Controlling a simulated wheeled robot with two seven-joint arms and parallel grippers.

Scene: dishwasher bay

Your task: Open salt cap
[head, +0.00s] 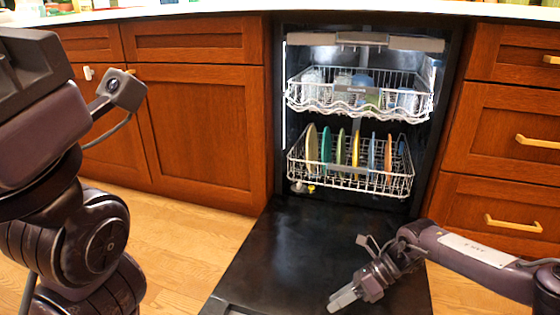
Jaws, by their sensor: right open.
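The dishwasher stands open with its black door (290,240) folded down flat. A small pale round part (299,187), perhaps the salt cap, shows low at the left of the tub floor, under the lower rack. A small yellow piece (311,188) is beside it; both are too small to make out clearly. My right gripper (343,299) is over the front part of the door, apart from the cap and empty. Its fingers point to the lower left. My left arm fills the left side, and its fingers are not in view.
The lower rack (350,182) holds several coloured plates upright, above the tub floor. The upper rack (360,113) holds glasses and bowls. Wooden cabinets (205,130) and drawers (510,125) flank the bay. The door's middle is clear.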

